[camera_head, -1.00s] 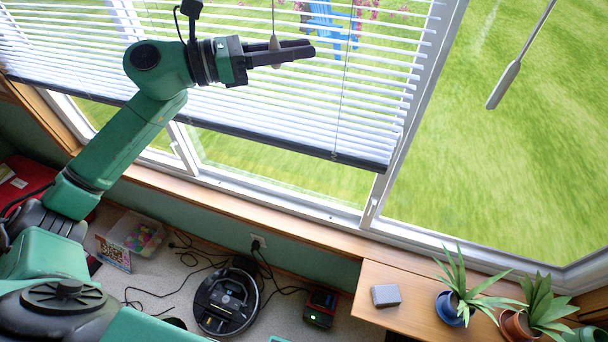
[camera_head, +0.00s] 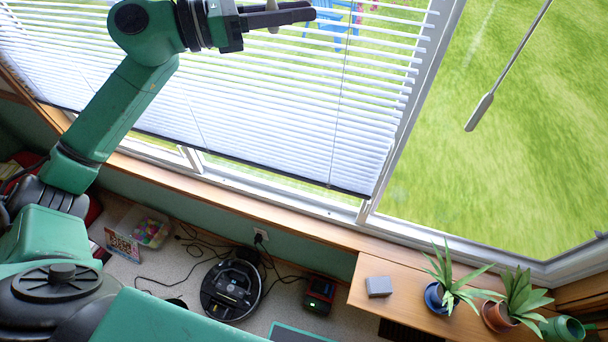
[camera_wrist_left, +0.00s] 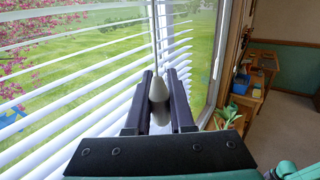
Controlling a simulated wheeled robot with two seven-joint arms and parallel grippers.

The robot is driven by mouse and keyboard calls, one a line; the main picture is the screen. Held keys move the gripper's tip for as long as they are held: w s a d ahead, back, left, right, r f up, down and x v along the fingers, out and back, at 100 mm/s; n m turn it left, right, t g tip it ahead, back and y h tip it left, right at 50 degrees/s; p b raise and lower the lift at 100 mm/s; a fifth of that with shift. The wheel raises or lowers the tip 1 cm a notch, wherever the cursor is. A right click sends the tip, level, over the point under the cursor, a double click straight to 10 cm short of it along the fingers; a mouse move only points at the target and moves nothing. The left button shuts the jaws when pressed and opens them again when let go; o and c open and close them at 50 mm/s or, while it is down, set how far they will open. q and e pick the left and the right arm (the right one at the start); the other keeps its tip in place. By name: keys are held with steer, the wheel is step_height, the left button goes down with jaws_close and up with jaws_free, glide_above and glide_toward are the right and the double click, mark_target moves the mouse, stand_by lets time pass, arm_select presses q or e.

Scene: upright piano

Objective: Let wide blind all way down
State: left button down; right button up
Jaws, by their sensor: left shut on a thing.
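The wide blind (camera_head: 290,130) has white slats and hangs across the window at the left and middle in the head view. Its dark bottom rail is low, tilted in the picture, just above the window's lower frame. My left gripper (camera_head: 292,14) is at the top of the head view, in front of the slats. In the left wrist view my left gripper (camera_wrist_left: 160,82) is shut on a pale, tapered cord pull (camera_wrist_left: 159,90). The cord runs upward from the pull. My right gripper is not in view.
A second grey pull (camera_head: 480,112) hangs at the right before the bare window. Below are a wooden shelf (camera_head: 408,312) with a grey box (camera_head: 379,286) and potted plants (camera_head: 440,294), a robot vacuum (camera_head: 231,290) and a bin (camera_head: 150,229) on the floor.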

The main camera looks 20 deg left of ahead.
arm_select(q)
step_height(320, 180, up, 7)
steer(key=p, duration=0.3)
steer(key=shift+f, duration=0.15)
step_height(320, 180, up, 9)
stand_by(0.3)
